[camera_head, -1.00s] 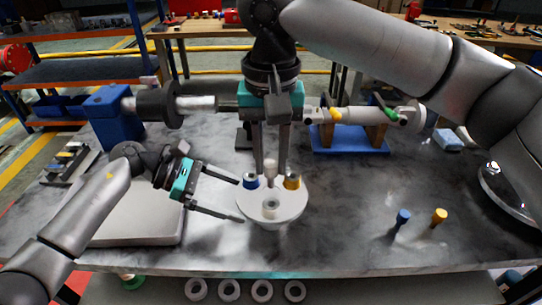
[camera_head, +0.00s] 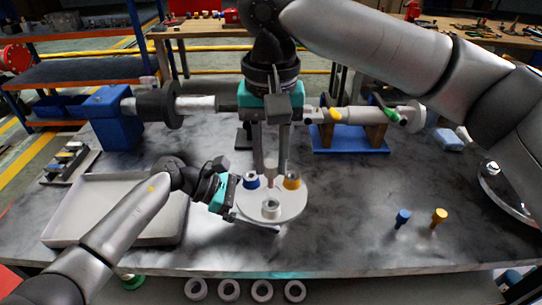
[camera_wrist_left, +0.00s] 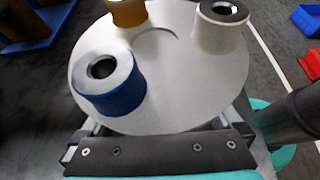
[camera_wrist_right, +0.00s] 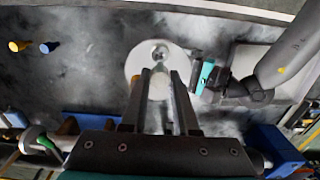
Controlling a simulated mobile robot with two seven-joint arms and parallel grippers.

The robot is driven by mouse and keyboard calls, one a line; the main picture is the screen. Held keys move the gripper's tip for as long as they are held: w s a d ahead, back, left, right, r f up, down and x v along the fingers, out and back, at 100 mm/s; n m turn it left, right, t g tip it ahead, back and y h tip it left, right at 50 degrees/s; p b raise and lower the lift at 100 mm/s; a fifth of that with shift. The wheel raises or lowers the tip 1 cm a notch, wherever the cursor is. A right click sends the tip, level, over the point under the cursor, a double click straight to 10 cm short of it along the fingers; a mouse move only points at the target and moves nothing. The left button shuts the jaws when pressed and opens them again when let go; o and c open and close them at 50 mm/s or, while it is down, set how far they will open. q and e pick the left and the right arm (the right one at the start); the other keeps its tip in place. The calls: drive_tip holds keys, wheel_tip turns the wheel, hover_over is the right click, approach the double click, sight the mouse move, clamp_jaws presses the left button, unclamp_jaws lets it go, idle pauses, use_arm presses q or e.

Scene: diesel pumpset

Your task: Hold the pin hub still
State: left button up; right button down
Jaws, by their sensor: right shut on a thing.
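The pin hub (camera_head: 292,208) is a white disc on the bench, carrying a blue bushing (camera_head: 251,181), a yellow bushing (camera_head: 292,182) and a white bushing (camera_head: 271,209). My left gripper (camera_head: 262,218) is low at the hub's left front edge. In the left wrist view the hub (camera_wrist_left: 190,95) fills the space ahead, with the fingers apart and partly hidden beneath its rim; contact cannot be told. My right gripper (camera_head: 271,168) points down from above, shut on a pale pin (camera_head: 270,172) over the hub. The pin's lower end is hard to make out.
A blue pin (camera_head: 403,217) and a yellow pin (camera_head: 439,217) stand on the bench at right. A grey tray (camera_head: 60,229) lies at left. A shaft assembly on blue supports (camera_head: 350,143) runs behind. A round shiny dish (camera_head: 497,185) is at the right edge.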

idle(0.9)
use_arm(q)
clamp_jaws()
idle(0.9)
drive_tip(key=shift+r, duration=0.1)
idle(0.5)
